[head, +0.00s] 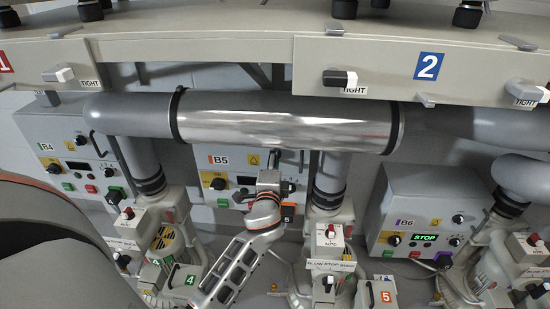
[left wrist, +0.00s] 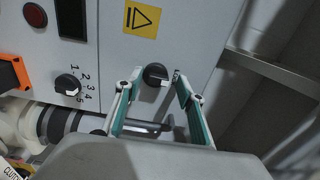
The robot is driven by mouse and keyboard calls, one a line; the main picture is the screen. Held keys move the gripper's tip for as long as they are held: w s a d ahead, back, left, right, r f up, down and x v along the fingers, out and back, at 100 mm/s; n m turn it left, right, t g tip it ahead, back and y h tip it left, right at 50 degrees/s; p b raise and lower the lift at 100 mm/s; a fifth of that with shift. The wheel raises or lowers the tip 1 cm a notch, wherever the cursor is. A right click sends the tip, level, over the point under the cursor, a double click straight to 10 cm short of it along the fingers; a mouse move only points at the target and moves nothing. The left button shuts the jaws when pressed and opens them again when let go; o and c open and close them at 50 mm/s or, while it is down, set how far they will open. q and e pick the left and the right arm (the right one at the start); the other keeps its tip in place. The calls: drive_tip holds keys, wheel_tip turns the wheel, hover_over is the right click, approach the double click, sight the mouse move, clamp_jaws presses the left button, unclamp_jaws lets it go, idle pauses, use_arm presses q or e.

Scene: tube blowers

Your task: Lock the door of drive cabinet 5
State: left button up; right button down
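Drive cabinet 5 (head: 207,157), a grey box labelled B5, hangs below the large pipe, and its door looks shut. My left gripper (head: 268,178) is in front of the right part of its door and hides some of it. In the left wrist view, a black turn knob (left wrist: 155,75) sits on the door below a yellow warning sign (left wrist: 141,18). My left gripper (left wrist: 150,84) is open, with one finger on each side of the knob; I see a gap on the left, but contact is hard to tell. My right gripper does not show.
In the left wrist view, a numbered selector (left wrist: 67,85) and an orange-framed part (left wrist: 12,74) are on the left. Cabinets B4 (head: 40,125) and B6 (head: 400,187) flank B5. The pipe (head: 280,120) passes close above my gripper.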

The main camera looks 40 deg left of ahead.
use_arm(q)
drive_tip(key=v, duration=1.2)
drive_tip(key=shift+w, duration=0.15)
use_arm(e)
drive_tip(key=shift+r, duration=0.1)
